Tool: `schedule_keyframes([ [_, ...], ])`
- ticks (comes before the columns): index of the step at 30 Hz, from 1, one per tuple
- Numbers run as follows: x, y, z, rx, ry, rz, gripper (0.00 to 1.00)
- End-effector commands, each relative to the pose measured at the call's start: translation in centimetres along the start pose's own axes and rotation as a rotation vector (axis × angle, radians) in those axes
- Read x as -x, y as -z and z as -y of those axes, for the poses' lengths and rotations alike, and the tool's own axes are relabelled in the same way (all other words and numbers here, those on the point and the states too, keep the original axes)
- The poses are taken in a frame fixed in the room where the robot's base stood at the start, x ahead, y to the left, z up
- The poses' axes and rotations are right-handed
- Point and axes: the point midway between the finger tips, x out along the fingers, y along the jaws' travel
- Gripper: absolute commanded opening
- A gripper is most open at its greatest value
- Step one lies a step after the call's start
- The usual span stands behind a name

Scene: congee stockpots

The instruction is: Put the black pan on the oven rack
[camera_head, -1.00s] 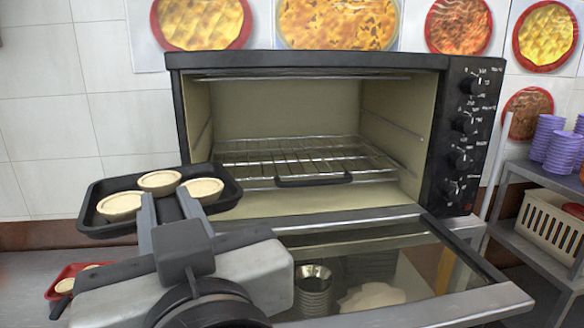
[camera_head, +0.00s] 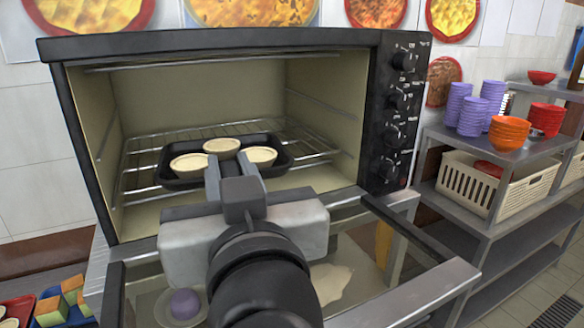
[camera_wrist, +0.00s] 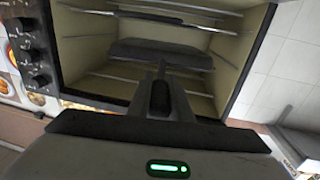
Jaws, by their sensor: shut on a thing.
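The black pan (camera_head: 182,150) is a dark rectangular tray holding three pale round tarts. In the head view it is inside the open oven (camera_head: 205,42), over the wire oven rack (camera_head: 142,152). My gripper (camera_head: 228,168) is shut on the pan's near side, with its fingers reaching in through the oven opening. I cannot tell whether the pan touches the rack or hangs just above it. The wrist view shows the pan (camera_wrist: 160,53) as a dark slab ahead of my gripper (camera_wrist: 160,75), between the oven walls. The pan hides the rack's middle.
The oven's glass door (camera_head: 410,300) is folded down below my gripper. Control knobs (camera_head: 397,100) line the oven's right side. A shelf to the right holds purple cups (camera_head: 473,117), orange bowls (camera_head: 508,132) and a cream basket (camera_head: 525,180). Colourful blocks (camera_head: 62,300) lie at lower left.

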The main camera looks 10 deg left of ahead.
Motion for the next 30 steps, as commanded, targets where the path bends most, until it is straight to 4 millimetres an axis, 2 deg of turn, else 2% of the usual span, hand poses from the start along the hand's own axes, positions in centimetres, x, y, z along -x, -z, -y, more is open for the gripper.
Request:
schedule_keyframes([
  [15,-8.0,-0.1,1.2,0.005,-0.001,0.003,0.0],
  [24,-12.4,-1.5,1.9,0.001,0.002,-0.003,0.0],
  [30,-15.5,-1.7,2.3,-0.001,0.001,-0.005,0.0],
])
